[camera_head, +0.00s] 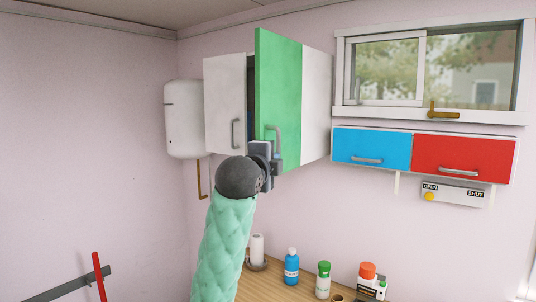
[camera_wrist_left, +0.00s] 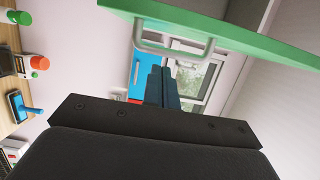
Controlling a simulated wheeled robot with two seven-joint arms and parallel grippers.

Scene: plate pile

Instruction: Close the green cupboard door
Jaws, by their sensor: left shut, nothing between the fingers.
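The green cupboard door (camera_head: 279,90) stands ajar on the white wall cupboard (camera_head: 316,110), its left edge swung out toward me. A dark gap shows between it and the white door (camera_head: 225,100). Its grey handle (camera_head: 276,133) is low on its front. My left gripper (camera_head: 276,161) is shut and empty, at the door's lower part just below the handle. In the left wrist view the green door (camera_wrist_left: 235,32) and its handle (camera_wrist_left: 165,47) lie above the shut fingers (camera_wrist_left: 163,88). Whether the fingers touch the door, I cannot tell. My right gripper is not in view.
A white boiler (camera_head: 183,118) hangs left of the cupboard. Blue (camera_head: 370,147) and red (camera_head: 464,155) cabinets sit right, under a window (camera_head: 430,70). Bottles, including a blue one (camera_head: 291,268), stand on the wooden counter (camera_head: 262,288) below. The air before the cupboard's right side is clear.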

